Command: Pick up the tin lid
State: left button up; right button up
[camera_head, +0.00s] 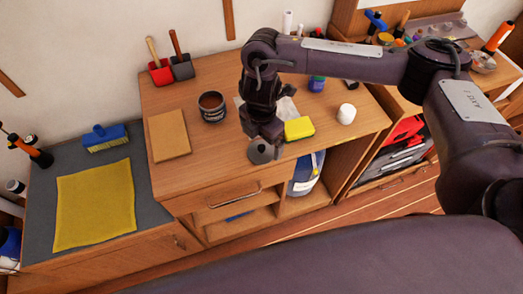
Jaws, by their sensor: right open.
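A round grey piece (260,152), which looks like the tin lid, is near the front edge of the wooden worktop. It is small and partly covered, so its tilt is hard to judge. My right gripper (264,138) points down directly over it. The gripper is open, and its fingers are close to the piece; I cannot tell whether they touch it. An open tin (212,114) with dark contents stands upright on the worktop, left of the gripper. My left gripper is not in view.
A yellow sponge (299,129) lies just right of my gripper, and a white cup-like item (346,114) stands farther right. A brown board (169,136) lies at the left. The worktop (215,155) is clear between board and gripper. A yellow cloth (95,205) covers the lower grey surface.

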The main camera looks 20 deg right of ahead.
aim_at(261, 147)
notch_tip(261, 147, down, 4)
jog(key=shift+f, duration=0.1)
jog(key=shift+c, duration=0.3)
jog(key=c, duration=1)
